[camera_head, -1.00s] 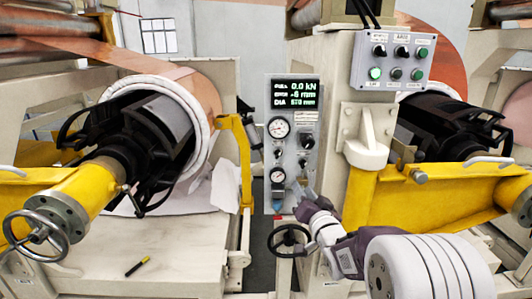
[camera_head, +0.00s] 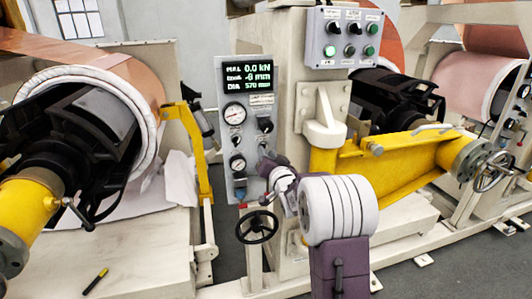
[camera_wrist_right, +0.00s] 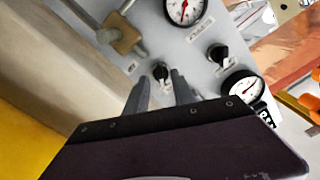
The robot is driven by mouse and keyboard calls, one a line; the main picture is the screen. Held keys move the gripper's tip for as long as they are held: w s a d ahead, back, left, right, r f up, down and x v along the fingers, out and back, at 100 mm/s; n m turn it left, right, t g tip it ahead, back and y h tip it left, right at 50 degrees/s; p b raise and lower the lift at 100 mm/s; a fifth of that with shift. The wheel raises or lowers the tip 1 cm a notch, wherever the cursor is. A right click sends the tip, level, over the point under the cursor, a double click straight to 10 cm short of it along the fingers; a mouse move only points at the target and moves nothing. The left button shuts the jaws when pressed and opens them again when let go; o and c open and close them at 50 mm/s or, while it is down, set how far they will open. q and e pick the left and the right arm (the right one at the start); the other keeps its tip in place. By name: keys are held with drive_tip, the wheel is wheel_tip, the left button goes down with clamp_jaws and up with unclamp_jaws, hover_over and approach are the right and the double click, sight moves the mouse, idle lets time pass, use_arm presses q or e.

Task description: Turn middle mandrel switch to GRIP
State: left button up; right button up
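The grey control panel (camera_head: 226,190) stands at centre in the head view, with a lit display, two gauges and several knobs. In the right wrist view, a black knob (camera_wrist_right: 160,71) with a pale pointer sits between and just beyond the tips of my right gripper (camera_wrist_right: 160,78). The fingers are apart; I cannot tell whether they touch the knob. A second black knob (camera_wrist_right: 217,54) is up and right. In the head view my right gripper (camera_head: 267,160) is at the panel's lower right, covering part of it. Switch labels are too small to read. My left gripper is out of view.
A T-shaped handle (camera_wrist_right: 122,36) projects from the panel near the fingers. A handwheel (camera_head: 257,227) stands below the panel. A grey button box (camera_head: 344,38) is above right. Yellow arms (camera_head: 400,160) and copper rolls flank the panel. A marker (camera_head: 95,281) lies at lower left.

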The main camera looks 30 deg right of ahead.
drive_tip(key=shift+x, duration=0.9)
drive_tip(key=shift+a, duration=0.1)
clamp_jaws()
